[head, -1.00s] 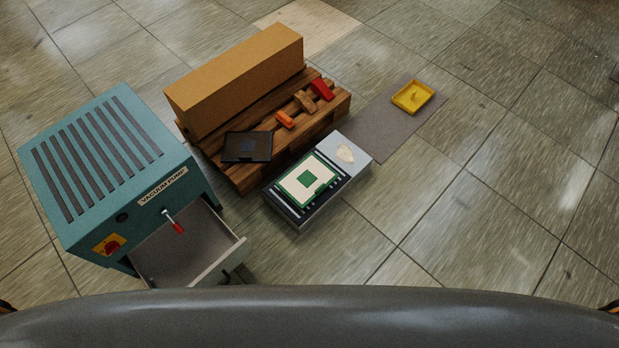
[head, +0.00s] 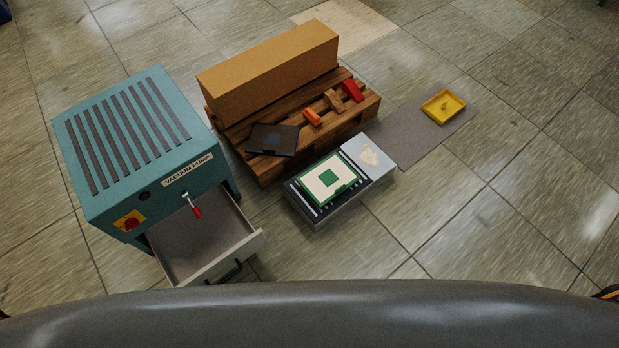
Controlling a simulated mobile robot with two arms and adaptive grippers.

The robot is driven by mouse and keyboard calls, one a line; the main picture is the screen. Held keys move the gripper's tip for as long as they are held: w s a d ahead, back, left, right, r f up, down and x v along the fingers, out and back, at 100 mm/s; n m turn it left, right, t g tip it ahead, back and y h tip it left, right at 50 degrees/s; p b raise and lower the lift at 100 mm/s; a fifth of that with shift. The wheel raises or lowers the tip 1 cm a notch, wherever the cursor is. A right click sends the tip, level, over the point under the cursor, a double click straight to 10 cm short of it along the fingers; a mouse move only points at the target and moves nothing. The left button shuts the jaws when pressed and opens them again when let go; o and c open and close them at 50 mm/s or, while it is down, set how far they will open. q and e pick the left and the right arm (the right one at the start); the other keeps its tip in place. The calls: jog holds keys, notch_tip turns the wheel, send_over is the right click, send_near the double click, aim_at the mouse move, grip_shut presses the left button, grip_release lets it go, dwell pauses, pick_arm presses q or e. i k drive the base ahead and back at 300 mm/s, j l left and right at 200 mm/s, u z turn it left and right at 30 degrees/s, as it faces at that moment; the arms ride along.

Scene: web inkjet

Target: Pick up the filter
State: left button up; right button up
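A green-framed, cream panel (head: 314,187) with a green square in its middle lies flat on the dark, striped part of a low grey box (head: 352,205). A dark flat square piece (head: 287,141) lies on the front left of a wooden pallet (head: 262,172). No label shows which of these is the filter.
A teal vacuum pump cabinet (head: 201,147) stands at left with its empty-looking drawer (head: 205,240) open. The pallet bears a long cardboard box (head: 265,75) and several small blocks. A yellow tray (head: 457,113) sits on a grey mat (head: 405,150). Floor at right is clear.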

aim_at(331, 176)
jog(key=i+l+u, duration=0.15)
jog(key=u, duration=0.2)
jog(key=i+l+u, duration=0.1)
jog(key=l+u, duration=0.55)
jog(key=i+l, duration=0.05)
